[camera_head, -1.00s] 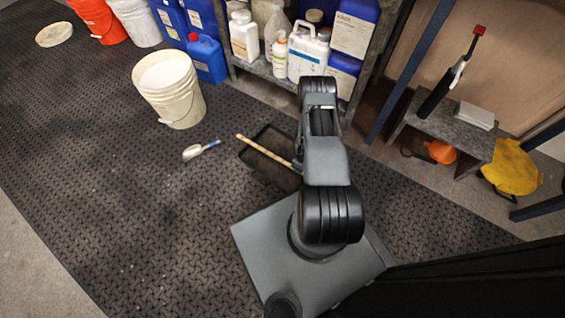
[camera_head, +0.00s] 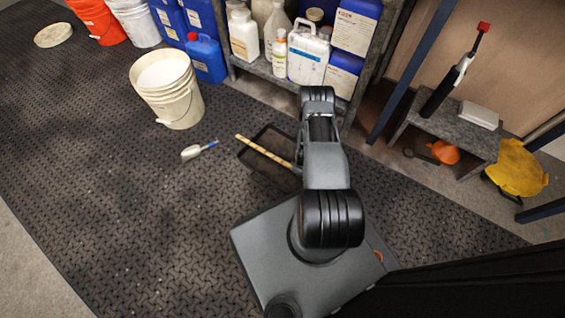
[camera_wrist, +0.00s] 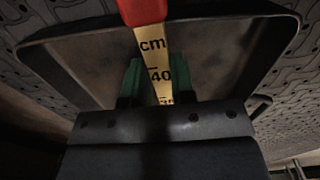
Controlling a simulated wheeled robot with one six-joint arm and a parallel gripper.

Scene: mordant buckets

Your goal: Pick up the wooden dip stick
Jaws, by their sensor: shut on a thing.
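The wooden dip stick (camera_head: 262,150) is a pale, thin ruler-like stick, slanting across the shallow dark tray (camera_head: 252,160) in the head view. Its right part is hidden behind my arm. In the wrist view the stick (camera_wrist: 153,46) shows black cm markings and a red end (camera_wrist: 142,10). My gripper (camera_wrist: 152,82) has its green fingertips on both sides of the stick, shut on it. The dark tray (camera_wrist: 85,62) spreads behind the stick there. I cannot tell whether the stick is clear of the tray. In the head view my arm hides the gripper.
A shelf with bottles and jugs (camera_head: 308,54) stands behind. A low grey bench (camera_head: 440,125) is at the right.

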